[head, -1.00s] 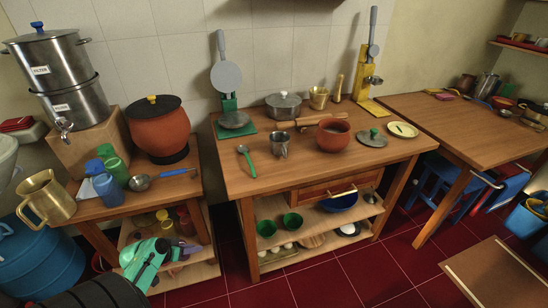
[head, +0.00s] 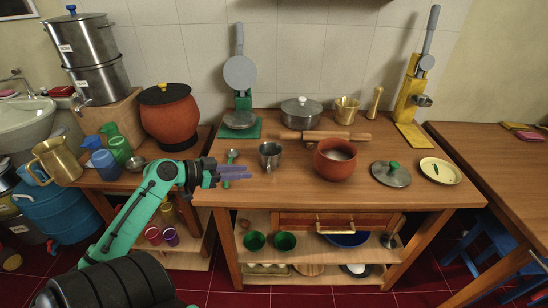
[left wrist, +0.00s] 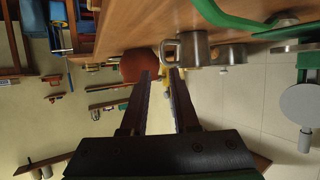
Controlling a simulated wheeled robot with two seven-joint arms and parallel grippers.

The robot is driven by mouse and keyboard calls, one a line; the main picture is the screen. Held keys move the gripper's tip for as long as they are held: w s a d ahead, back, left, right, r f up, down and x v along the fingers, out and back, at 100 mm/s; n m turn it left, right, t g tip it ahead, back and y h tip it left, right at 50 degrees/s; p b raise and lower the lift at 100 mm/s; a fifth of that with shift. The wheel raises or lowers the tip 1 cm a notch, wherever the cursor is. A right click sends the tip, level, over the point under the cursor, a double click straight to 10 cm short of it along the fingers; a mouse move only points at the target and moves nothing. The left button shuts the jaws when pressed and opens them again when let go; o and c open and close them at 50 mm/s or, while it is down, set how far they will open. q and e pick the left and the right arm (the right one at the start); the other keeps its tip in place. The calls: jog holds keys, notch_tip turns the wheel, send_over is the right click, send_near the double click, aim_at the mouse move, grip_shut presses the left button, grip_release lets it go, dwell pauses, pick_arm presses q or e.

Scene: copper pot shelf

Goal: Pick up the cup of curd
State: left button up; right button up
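A small steel cup with a side handle (head: 270,155) stands on the middle table. I take it as the cup of curd; its contents are too small to tell. In the left wrist view the cup (left wrist: 188,50) appears upside down, beyond the fingertips and slightly right. My left gripper (head: 249,172) is at the table's left front part, left of the cup and apart from it, fingers pointing right. In the left wrist view the gripper (left wrist: 162,75) is open, with an empty gap between its fingers. My right gripper is not in view.
A green-handled spoon (head: 231,156) lies just behind my left gripper. A clay pot (head: 335,160) stands right of the cup, with a rolling pin (head: 326,136) behind. A lidded steel pot (head: 301,112) stands further back. Bare wood (head: 270,190) lies in front.

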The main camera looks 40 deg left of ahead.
aim_at(268, 174)
pick_arm(q)
jog(key=x, duration=0.4)
jog(key=shift+w, duration=0.1)
jog(key=p+x, duration=0.1)
jog(key=x, duration=0.4)
jog(key=shift+w+a, duration=0.1)
jog(key=shift+w, duration=0.15)
jog(key=shift+w+f, duration=0.25)
jog(key=shift+f, duration=0.05)
grip_shut()
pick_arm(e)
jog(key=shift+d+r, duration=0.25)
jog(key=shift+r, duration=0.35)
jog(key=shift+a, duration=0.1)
